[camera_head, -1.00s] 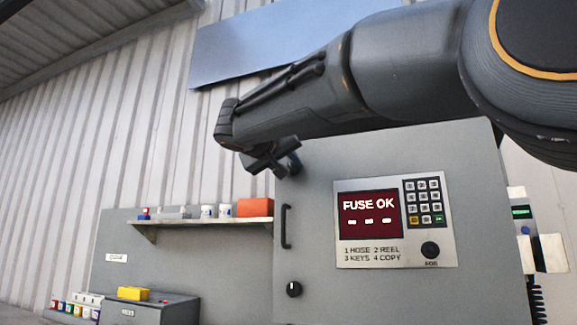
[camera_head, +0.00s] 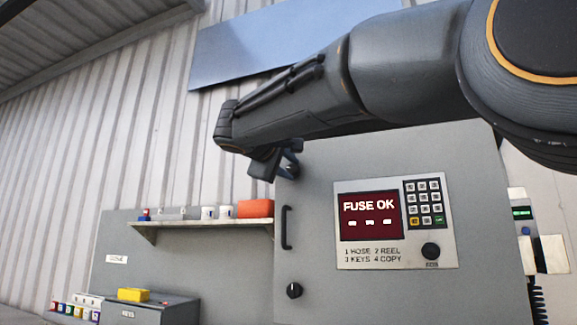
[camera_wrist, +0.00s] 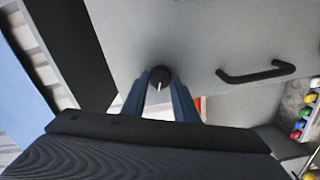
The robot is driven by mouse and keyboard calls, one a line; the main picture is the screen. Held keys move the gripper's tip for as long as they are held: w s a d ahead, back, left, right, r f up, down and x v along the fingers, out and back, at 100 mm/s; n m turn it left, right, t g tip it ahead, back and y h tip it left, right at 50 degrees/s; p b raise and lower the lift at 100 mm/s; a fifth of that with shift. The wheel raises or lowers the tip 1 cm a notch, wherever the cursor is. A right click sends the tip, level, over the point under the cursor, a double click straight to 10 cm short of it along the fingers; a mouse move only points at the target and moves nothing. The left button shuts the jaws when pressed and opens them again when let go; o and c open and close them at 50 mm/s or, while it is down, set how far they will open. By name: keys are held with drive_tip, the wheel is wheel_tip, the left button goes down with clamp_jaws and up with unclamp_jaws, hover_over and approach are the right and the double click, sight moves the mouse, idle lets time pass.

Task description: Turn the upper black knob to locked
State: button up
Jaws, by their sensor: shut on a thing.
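The upper black knob (camera_wrist: 159,76) sits on the grey cabinet door (camera_head: 330,290). In the wrist view it lies between the two bluish fingers of my gripper (camera_wrist: 160,88), which is shut on it. A short white mark on the knob points down in that view. In the head view my gripper (camera_head: 288,165) is at the door's upper left corner and mostly hides this knob. The lower black knob (camera_head: 294,290) is near the door's lower left, with a small white mark, untouched.
A black bar handle (camera_head: 286,228) stands out from the door between the knobs. A panel with a red screen reading FUSE OK (camera_head: 370,215) and a keypad (camera_head: 424,202) is to the right. A shelf (camera_head: 215,222) with cups and an orange box is to the left.

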drive_tip(key=shift+n+p, duration=0.6)
drive_tip(key=shift+n, duration=1.3)
drive_tip(key=o, duration=1.1)
drive_tip(key=b+v, duration=0.1)
drive_tip(key=v, duration=0.6)
drive_tip(key=shift+s+a, duration=0.15)
drive_tip(key=shift+s, duration=0.2)
